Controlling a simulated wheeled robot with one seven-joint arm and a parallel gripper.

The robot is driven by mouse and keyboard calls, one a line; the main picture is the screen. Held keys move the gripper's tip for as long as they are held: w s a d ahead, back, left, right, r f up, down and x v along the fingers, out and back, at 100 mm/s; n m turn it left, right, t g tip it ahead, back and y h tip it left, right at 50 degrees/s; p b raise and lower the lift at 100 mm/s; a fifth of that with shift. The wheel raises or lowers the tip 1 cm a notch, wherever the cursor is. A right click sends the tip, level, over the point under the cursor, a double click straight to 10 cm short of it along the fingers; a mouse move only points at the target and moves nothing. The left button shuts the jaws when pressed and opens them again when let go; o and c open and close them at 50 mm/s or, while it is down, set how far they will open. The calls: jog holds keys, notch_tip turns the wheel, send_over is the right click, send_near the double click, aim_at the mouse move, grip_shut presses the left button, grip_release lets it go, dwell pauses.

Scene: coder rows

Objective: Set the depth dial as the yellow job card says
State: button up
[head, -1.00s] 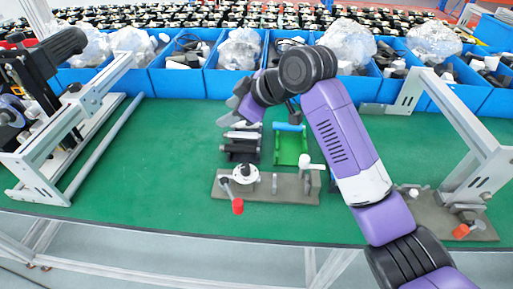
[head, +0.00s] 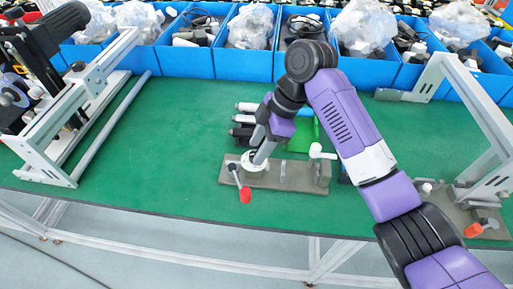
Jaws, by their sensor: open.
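A round white dial (head: 247,167) sits at the left end of a grey base plate (head: 292,175) on the green bench. A crank with a red knob (head: 245,195) hangs off the plate's front left. My gripper (head: 259,157) is open and points down at the dial, its fingers covering part of it. I cannot tell whether the fingers touch the dial. The dial's markings are too small to read. I cannot make out a yellow job card in this view.
A white-knobbed lever (head: 318,151) stands at the plate's right end. Dark cylinders with light ends (head: 243,119) lie behind the dial, beside a green tray (head: 301,139). Blue bins (head: 245,65) line the back. Metal frames (head: 100,105) stand left and right. Bench left of the plate is clear.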

jog(key=shift+x, duration=0.85)
grip_shut()
jog(key=shift+r, duration=0.1)
